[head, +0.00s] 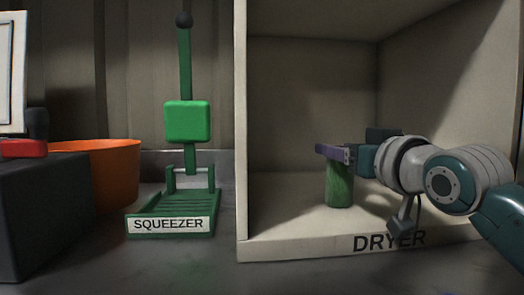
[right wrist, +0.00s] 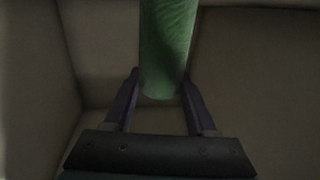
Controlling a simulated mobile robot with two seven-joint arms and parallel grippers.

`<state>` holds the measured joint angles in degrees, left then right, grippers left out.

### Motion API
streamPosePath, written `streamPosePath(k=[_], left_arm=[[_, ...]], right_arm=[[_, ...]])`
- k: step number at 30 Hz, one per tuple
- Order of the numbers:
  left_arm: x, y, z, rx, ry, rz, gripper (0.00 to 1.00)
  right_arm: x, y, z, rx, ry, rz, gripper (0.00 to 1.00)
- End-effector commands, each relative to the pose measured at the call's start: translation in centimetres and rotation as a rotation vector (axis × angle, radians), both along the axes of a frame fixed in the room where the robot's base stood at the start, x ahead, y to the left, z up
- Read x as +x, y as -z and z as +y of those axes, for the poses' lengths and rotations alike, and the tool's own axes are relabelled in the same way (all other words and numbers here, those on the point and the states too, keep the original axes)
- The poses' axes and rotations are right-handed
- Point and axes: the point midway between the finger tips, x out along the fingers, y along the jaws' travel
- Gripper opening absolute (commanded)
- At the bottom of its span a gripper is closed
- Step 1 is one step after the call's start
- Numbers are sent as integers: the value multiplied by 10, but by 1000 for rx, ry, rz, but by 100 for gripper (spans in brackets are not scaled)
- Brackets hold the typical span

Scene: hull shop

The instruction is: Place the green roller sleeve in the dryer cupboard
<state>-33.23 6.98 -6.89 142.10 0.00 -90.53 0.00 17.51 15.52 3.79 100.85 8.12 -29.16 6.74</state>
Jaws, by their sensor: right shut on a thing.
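The green roller sleeve (head: 340,188) is upright inside the dryer cupboard (head: 396,240), an open beige box with DRYER on its front edge. My right gripper (head: 330,151) reaches in from the right and is shut on the sleeve near its top. In the right wrist view the sleeve (right wrist: 168,45) stands between the two purple fingers (right wrist: 160,92). I cannot tell whether the sleeve's lower end touches the cupboard floor. My left gripper is not in view.
A green squeezer (head: 170,215) with a tall lever stands left of the cupboard. An orange bucket (head: 115,170) and a dark grey block (head: 45,215) are further left. The cupboard's left wall (head: 242,130) stands between the squeezer and the sleeve. The cupboard floor left of the sleeve is clear.

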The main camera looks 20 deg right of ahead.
Motion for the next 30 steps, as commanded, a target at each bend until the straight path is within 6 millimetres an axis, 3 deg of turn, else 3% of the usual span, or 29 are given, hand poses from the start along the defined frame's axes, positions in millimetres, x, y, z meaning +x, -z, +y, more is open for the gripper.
streamPosePath(k=[1, 8, 19, 23, 30], left_arm=[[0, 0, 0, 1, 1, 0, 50], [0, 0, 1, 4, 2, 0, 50], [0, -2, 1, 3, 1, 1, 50], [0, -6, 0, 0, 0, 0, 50], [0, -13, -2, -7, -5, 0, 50]], right_arm=[[0, 0, 0, 0, 0, 1, 60], [0, 0, 0, 0, 0, 1, 86], [-7, -1, 1, 0, -1, 0, 87], [-26, -1, 2, 1, 0, 1, 87], [-76, 0, 6, -1, 0, 2, 87]])
